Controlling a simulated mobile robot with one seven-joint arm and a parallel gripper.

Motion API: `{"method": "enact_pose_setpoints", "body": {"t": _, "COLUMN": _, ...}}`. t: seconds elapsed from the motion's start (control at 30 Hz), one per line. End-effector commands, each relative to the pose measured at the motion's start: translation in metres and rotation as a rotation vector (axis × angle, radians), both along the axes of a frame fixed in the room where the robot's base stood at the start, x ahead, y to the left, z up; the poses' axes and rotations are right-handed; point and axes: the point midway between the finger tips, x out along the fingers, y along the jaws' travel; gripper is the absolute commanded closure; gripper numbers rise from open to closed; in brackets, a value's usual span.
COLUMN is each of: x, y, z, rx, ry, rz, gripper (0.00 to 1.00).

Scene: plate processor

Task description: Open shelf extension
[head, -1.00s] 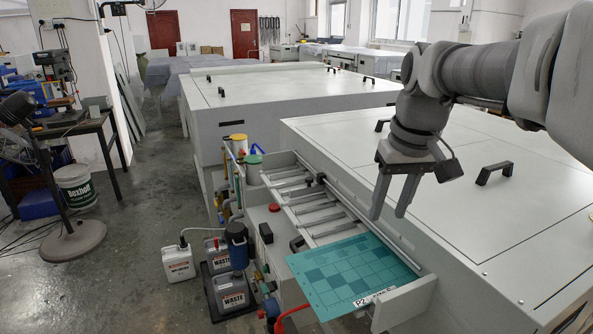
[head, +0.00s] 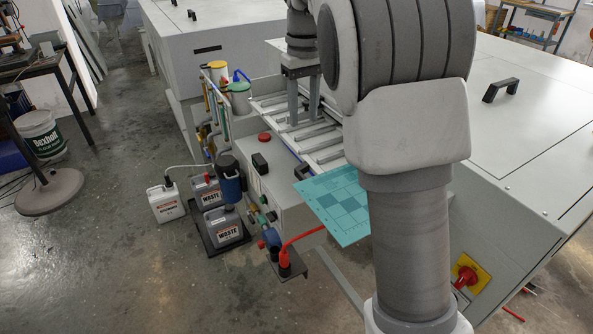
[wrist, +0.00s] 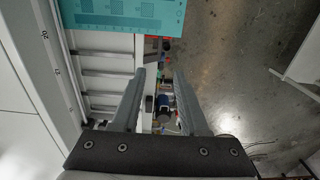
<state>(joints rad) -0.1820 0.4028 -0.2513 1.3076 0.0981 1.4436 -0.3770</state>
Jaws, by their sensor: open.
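The slatted metal shelf (head: 327,133) runs along the near side of the grey plate processor (head: 500,125). Its slats also show in the wrist view (wrist: 105,62). A teal printed plate (head: 330,198) lies at the shelf's near end, partly hidden by my arm; it also shows at the top of the wrist view (wrist: 125,12). A small black handle (head: 302,172) sits on the shelf's outer edge. My gripper (head: 303,117) is open and empty, pointing down over the far part of the slats. In the wrist view its fingers (wrist: 160,74) are apart. I cannot tell its height above the slats.
A red button (head: 264,137) and a black fitting (head: 260,163) are on the side housing. Waste containers (head: 222,225), a blue filter (head: 229,178) and a red hose (head: 300,238) stand below. Bare floor (head: 130,270) lies to the left.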

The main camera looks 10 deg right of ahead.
Motion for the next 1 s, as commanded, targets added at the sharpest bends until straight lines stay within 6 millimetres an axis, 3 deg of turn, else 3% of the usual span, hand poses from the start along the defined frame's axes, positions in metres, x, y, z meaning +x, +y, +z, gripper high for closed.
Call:
{"method": "enact_pose_setpoints", "body": {"t": 0.6, "x": -0.001, "y": 0.000, "z": -0.130, "rx": 0.000, "ry": 0.002, "rz": -0.001, "gripper": 0.56}}
{"method": "enact_pose_setpoints", "body": {"t": 0.8, "x": -0.001, "y": 0.000, "z": -0.156, "rx": -0.001, "ry": 0.002, "rz": 0.000, "gripper": 0.56}}
{"method": "enact_pose_setpoints", "body": {"t": 1.0, "x": -0.001, "y": 0.000, "z": -0.163, "rx": 0.000, "ry": 0.000, "rz": -0.001, "gripper": 0.56}}
